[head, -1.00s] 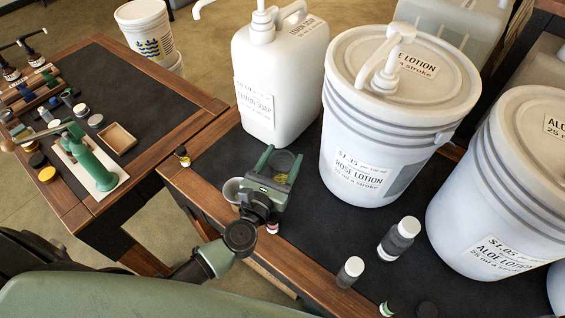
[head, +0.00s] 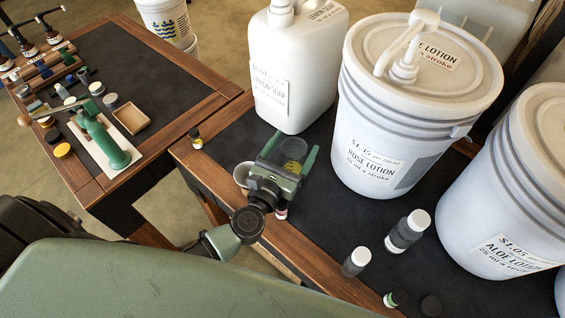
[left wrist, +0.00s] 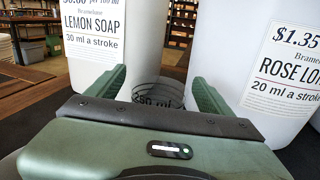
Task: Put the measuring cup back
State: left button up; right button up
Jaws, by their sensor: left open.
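The measuring cup (head: 292,149) is a clear cup standing on the dark table top in front of the lemon soap jug and rose lotion bucket. In the left wrist view the measuring cup (left wrist: 158,93) shows a "250 ml" mark, its lower part hidden by my gripper body. My left gripper (head: 296,143) is open, with one green finger on each side of the cup. In the left wrist view its fingers (left wrist: 160,85) stand apart, with gaps between them and the cup. My right gripper is not in view.
The lemon soap jug (head: 290,75) and rose lotion bucket (head: 400,125) stand close behind the cup. An aloe lotion bucket (head: 510,190) is at right. Small bottles (head: 408,231) and (head: 356,261) stand near the front edge. A second table (head: 150,60) with a green press (head: 105,145) is at left.

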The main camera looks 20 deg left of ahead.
pick_arm(q)
jog(key=s+a+b, duration=0.1)
jog(key=s+b, duration=0.1)
jog(key=s, duration=0.9)
jog(key=shift+s+b, duration=0.2)
jog(key=shift+b, duration=0.2)
